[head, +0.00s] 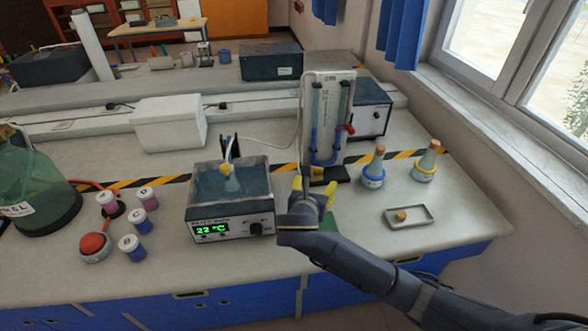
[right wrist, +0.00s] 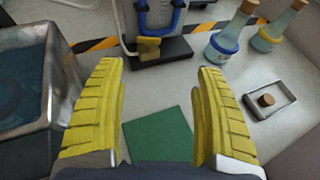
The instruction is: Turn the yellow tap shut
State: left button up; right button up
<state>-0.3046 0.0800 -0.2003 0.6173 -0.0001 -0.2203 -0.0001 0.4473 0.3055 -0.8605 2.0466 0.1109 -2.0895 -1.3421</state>
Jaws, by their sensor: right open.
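The yellow tap (right wrist: 148,47) sits low at the front of the U-tube stand (head: 328,105), just above its black foot (right wrist: 172,50). In the head view the tap (head: 317,171) is small and partly crowded by my fingers. In the right wrist view it shows as a small mustard-yellow block with a short bar on top; I cannot tell whether it is open or shut. My right gripper (head: 314,186) is open and empty, with yellow-padded fingers spread wide. In the right wrist view the gripper (right wrist: 160,72) has the tap ahead, between its fingers' lines and apart from them. My left gripper is not in view.
A water bath (head: 205,228) reading 22 °C stands close left of the gripper. A green mat (right wrist: 158,137) lies below the fingers. Two corked flasks (head: 373,167) (head: 426,161) and a small tray (head: 389,224) stand right. A red tap (head: 350,129) is on the stand's right side.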

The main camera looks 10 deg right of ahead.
jog(key=a, duration=0.2)
send_near(316, 168)
jog(key=x, duration=0.9)
jog(key=shift+w+d+f, duration=0.1)
jog(key=shift+f, duration=0.05)
jog(key=shift+c, duration=0.4)
grip_shut()
dwell(0.3)
